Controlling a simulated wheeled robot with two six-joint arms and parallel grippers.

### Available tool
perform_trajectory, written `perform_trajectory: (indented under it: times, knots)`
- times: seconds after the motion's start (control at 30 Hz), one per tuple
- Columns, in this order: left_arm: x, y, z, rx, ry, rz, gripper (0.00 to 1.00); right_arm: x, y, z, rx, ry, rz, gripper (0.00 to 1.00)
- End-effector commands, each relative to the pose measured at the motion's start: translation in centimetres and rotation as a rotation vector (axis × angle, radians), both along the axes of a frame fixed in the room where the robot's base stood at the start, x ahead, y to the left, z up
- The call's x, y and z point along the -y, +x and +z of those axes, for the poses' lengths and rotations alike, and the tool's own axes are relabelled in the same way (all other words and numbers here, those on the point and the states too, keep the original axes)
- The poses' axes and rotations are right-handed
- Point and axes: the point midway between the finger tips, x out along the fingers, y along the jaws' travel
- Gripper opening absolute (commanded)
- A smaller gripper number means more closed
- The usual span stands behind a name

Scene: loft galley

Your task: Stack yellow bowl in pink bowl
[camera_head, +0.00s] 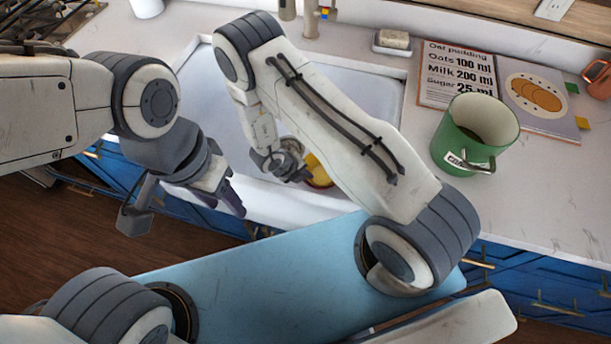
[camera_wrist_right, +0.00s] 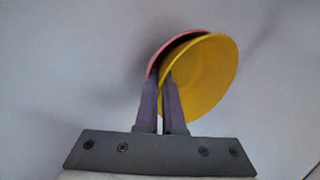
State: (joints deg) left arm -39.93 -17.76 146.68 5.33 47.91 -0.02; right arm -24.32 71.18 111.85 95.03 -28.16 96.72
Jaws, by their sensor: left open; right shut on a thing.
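The yellow bowl (camera_wrist_right: 207,80) shows in the right wrist view, tilted, with its inside facing the camera. The pink bowl (camera_wrist_right: 165,49) shows there as a thin rim along the yellow bowl's upper left; the rest is hidden behind the yellow bowl. They overlap closely; I cannot tell how deeply one sits in the other. My right gripper (camera_wrist_right: 163,80) is shut on the yellow bowl's left edge, one finger in front of its inside. In the head view, a part of the yellow bowl (camera_head: 318,172) shows beside my right gripper (camera_head: 285,172), over the sink. My left gripper (camera_head: 225,192) is open and empty, left of the bowls.
The white sink basin (camera_head: 205,88) surrounds the bowls. A green mug (camera_head: 458,135) stands on the counter at right, near a recipe booklet (camera_head: 450,72). A sponge in a dish (camera_head: 393,41) lies at the sink's back edge. Counter right of the sink is partly free.

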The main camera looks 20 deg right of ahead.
Motion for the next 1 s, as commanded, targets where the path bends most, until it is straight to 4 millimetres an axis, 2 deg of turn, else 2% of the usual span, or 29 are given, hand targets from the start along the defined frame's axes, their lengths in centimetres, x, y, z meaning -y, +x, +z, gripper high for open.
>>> perform_trajectory:
  times: [0.07,0.1,0.13,0.17,0.43,0.57,0.67,1.0]
  knots:
    - [0.0,0.0,-0.2,0.0,0.0,0.0,0.5,-0.3,-0.3,-0.7,-0.011,0.014,0.002,0.0]
    - [0.0,0.0,-0.3,0.0,0.0,0.0,0.5,-0.3,-0.4,-0.7,-0.013,0.014,0.002,0.17]
    - [0.0,0.0,-0.3,0.0,0.0,0.0,0.5,-0.3,-0.4,-0.8,-0.012,0.013,0.002,0.28]
    - [0.0,0.0,-0.3,0.0,0.0,0.0,0.5,-0.3,-0.4,-0.8,-0.012,0.013,0.002,0.35]
    - [0.0,0.0,-0.3,0.0,0.0,0.0,0.5,-0.2,-0.5,-0.8,-0.014,0.013,0.001,0.35]
    - [0.0,0.0,-0.4,0.0,0.0,0.0,0.5,-0.5,-0.5,-0.2,-0.013,0.012,0.001,0.35]
    - [0.0,0.0,-0.4,0.0,0.0,0.0,0.5,-1.2,-0.5,1.2,-0.009,0.013,0.003,0.35]
    - [0.0,0.0,-0.1,0.0,0.0,0.0,0.5,-4.4,-1.2,7.8,-0.005,0.011,0.002,0.35]
